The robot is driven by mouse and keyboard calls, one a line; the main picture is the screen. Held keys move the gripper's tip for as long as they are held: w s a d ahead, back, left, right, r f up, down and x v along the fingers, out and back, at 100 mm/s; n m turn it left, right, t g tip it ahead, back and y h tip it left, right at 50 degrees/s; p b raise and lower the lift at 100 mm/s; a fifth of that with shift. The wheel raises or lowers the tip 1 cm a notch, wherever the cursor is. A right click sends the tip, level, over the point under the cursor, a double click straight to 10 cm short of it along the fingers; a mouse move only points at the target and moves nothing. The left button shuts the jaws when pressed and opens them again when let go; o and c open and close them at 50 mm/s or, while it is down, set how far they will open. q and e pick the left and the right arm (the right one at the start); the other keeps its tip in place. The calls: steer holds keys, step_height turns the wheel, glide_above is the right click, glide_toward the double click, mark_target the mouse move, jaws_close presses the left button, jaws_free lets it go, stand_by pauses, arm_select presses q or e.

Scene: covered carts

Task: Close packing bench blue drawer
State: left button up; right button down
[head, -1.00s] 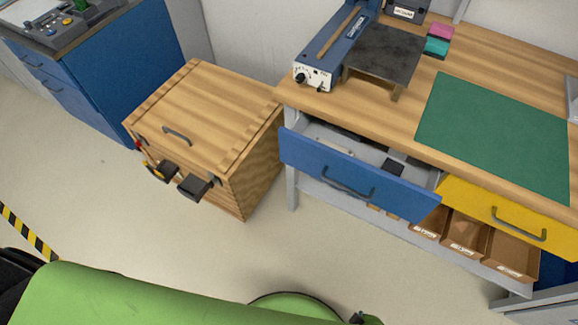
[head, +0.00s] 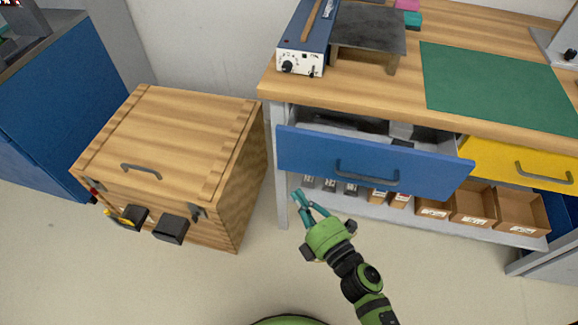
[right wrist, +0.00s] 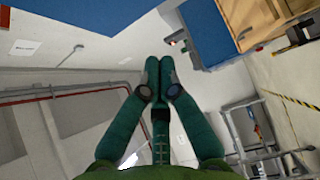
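The packing bench's blue drawer (head: 375,168) is pulled out from under the wooden bench top (head: 440,110). Its front has a dark bar handle (head: 367,177), and grey items show inside behind the front. My right gripper (head: 299,197) is below and in front of the drawer's left end, apart from the handle. Its teal fingers come together at the tips with nothing between them, as the right wrist view (right wrist: 159,66) shows. A blue surface (right wrist: 80,22) fills that view's upper left; I cannot tell for certain that it is the drawer. My left gripper is not in view.
A yellow drawer (head: 520,168) sits right of the blue one. Cardboard bins (head: 474,206) stand on the shelf (head: 400,217) below. A wooden crate (head: 165,165) stands left of the bench, with a blue cabinet (head: 85,100) beyond. Floor in front is clear.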

mark_target(283, 155)
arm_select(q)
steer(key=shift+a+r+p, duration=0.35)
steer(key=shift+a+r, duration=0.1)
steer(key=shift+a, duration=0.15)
arm_select(e)
steer(key=w, duration=0.3)
steer(key=w+a, duration=0.1)
steer(key=w, duration=0.2)
steer(key=w+a, duration=0.1)
steer(key=w, duration=0.2)
steer(key=shift+w, duration=0.1)
